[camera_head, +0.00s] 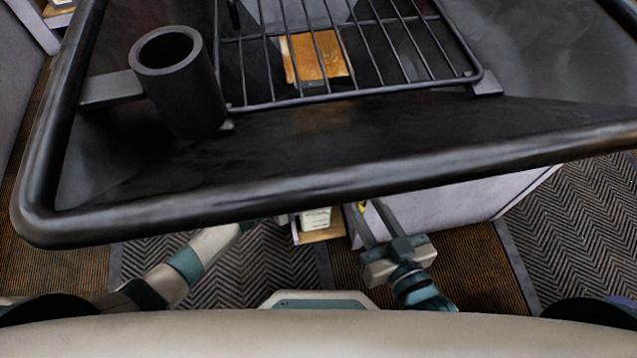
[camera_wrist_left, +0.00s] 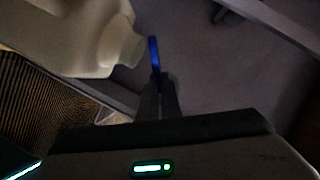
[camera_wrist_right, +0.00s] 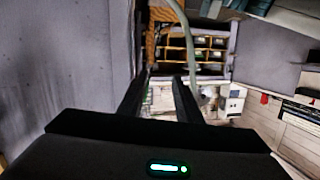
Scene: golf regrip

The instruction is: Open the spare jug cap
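A pale jug (camera_wrist_left: 75,35) lies tilted across the upper left of the left wrist view, its neck (camera_wrist_left: 124,47) pointing right. A blue cap (camera_wrist_left: 154,53) shows edge-on just beyond the mouth; whether it touches the neck is unclear. My left gripper (camera_wrist_left: 158,78) has its fingers close together, with the cap at their tips, and looks shut on it. In the head view the left gripper is hidden under the black tray. My right gripper (camera_wrist_right: 163,78) is open and empty; it also shows in the head view (camera_head: 364,206).
A black tray (camera_head: 300,165) with a wire rack (camera_head: 350,92) and tube holder (camera_head: 180,85) covers much of the head view, above both arms. The right wrist view shows a wooden compartment shelf (camera_wrist_right: 190,47) and a grey wall (camera_wrist_right: 65,70) at left.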

